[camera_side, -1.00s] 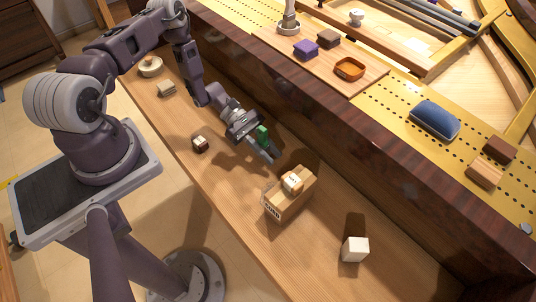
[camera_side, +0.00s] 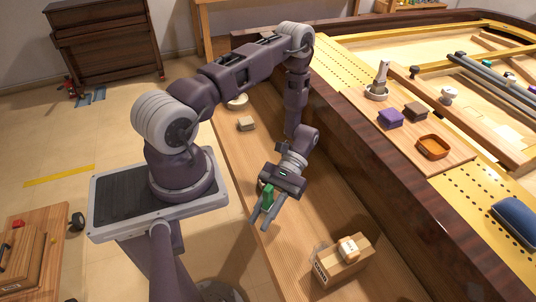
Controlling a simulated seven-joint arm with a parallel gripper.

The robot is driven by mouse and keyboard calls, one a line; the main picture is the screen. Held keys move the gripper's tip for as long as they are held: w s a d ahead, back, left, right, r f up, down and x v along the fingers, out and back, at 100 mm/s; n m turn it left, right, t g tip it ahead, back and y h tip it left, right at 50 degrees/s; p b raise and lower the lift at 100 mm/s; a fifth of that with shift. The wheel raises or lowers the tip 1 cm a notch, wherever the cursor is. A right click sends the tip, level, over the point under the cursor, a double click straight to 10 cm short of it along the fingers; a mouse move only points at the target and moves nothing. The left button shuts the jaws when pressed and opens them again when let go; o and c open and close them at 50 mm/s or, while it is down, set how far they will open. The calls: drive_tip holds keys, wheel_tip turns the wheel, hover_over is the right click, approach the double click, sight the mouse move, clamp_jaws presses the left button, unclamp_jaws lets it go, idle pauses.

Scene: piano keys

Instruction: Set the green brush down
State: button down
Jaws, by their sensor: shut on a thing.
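The green brush (camera_side: 268,196) is a small upright green piece between the jaws of my gripper (camera_side: 262,222). My gripper is shut on it. My gripper points down and toward the near edge of the wooden bench (camera_side: 295,237). It appears to be above the bench, but I cannot tell how far. The lower part of the brush is partly hidden by the fingers.
A cardboard box (camera_side: 343,264) with a pale item (camera_side: 348,249) on top stands nearer the camera. A small block (camera_side: 246,124) and a round pale object (camera_side: 237,102) lie farther back. A dark wooden wall (camera_side: 400,185) bounds the bench's right side. Bench between gripper and box is clear.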

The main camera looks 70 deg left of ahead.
drive_tip(key=s+a+m+g+y, duration=0.3)
drive_tip(key=s+a+m+y, duration=0.2)
drive_tip(key=a, duration=0.2)
drive_tip(key=a+m+t+y, duration=0.2)
drive_tip(key=a+m+y, duration=0.6)
drive_tip(key=a, duration=0.4)
drive_tip(key=m+t+y, duration=0.8)
drive_tip(key=m+t, duration=0.4)
hover_over(264, 148)
wheel_tip(264, 148, down, 9)
drive_tip(key=shift+d+r, duration=0.1)
drive_tip(key=shift+f, duration=0.2)
